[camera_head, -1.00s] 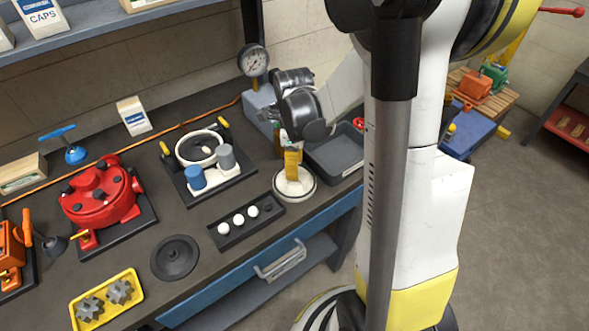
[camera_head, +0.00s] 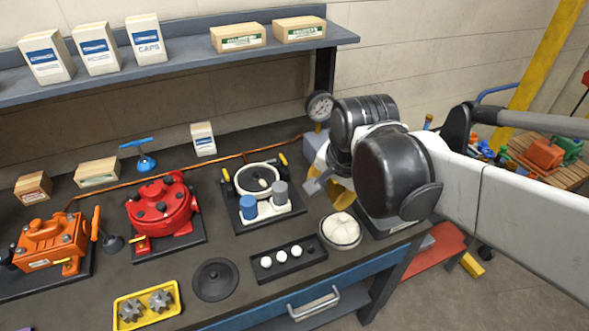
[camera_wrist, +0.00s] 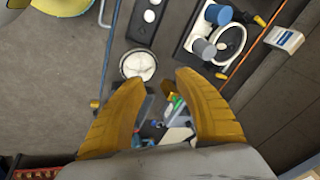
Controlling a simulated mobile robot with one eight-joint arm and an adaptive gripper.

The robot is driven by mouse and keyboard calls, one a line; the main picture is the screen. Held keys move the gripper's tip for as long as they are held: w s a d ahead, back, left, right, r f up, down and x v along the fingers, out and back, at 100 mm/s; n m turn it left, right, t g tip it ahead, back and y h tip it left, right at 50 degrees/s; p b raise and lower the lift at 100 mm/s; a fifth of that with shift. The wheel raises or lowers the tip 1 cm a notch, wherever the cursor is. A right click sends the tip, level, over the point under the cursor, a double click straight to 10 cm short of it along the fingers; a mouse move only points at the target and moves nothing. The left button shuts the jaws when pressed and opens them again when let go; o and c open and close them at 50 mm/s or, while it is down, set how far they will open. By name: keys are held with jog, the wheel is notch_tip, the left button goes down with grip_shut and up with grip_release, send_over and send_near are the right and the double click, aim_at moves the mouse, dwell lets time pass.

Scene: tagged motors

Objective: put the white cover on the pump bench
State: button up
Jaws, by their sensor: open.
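The white cover (camera_head: 341,230) is a round, pale lid lying flat near the front right of the dark pump bench (camera_head: 226,249). It also shows in the wrist view (camera_wrist: 138,65), just beyond the left fingertip. My gripper (camera_head: 325,184) is above and behind the cover, apart from it. Its yellow fingers are spread with nothing between them, as the wrist view (camera_wrist: 158,80) shows. Part of the bench's right end is hidden behind my wrist.
Left of the cover is a black tray with white balls (camera_head: 290,258). Behind stands an opened pump (camera_head: 262,190) with blue and grey cylinders. A red pump (camera_head: 162,207), an orange pump (camera_head: 48,243) and a gauge (camera_head: 320,106) stand on the bench. Bare bench lies around the black disc (camera_head: 215,280).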

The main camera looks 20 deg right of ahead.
jog(key=s+a+r+n+t, duration=0.1)
jog(key=s+a+n+t, duration=0.2)
jog(key=n, duration=0.8)
jog(key=shift+s+a+r+y, duration=0.15)
jog(key=shift+s+a+y, duration=0.15)
jog(key=shift+s+a, duration=0.4)
